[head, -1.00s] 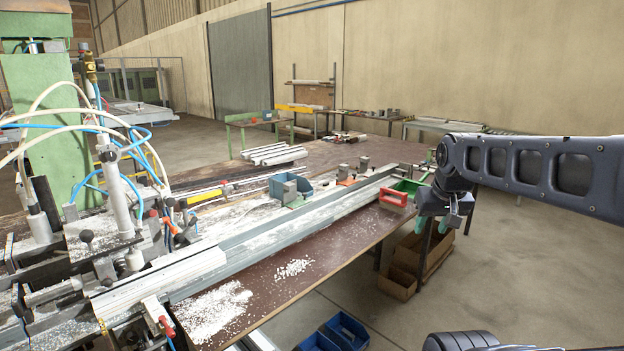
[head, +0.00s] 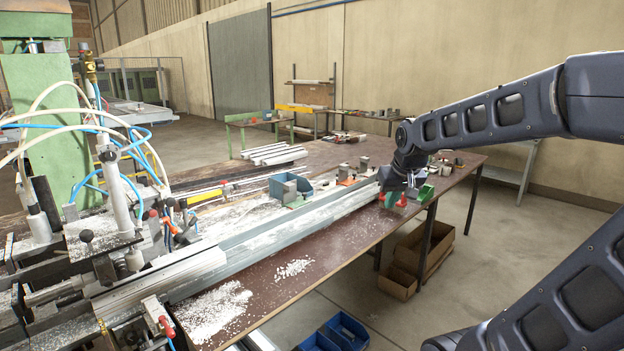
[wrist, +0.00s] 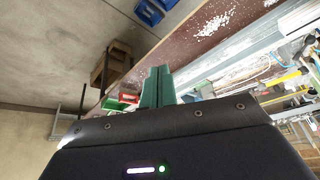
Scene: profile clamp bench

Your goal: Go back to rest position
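My gripper (head: 405,190) hangs from my arm over the far right end of the brown workbench, close to a red bin (head: 390,200). In the wrist view its two green fingers (wrist: 157,80) lie side by side against each other, with nothing seen between them. In the head view the fingertips are hard to tell from the green bin there. The wrist view shows the red bin (wrist: 129,98) and the green bin (wrist: 112,104) left of the fingers.
Long grey profiles (head: 290,225) lie along the workbench (head: 330,241), with white chips on it. A clamp machine with hoses (head: 120,200) stands at left. Blue bins (head: 340,333) and cardboard boxes (head: 420,255) sit below. Open floor lies at right.

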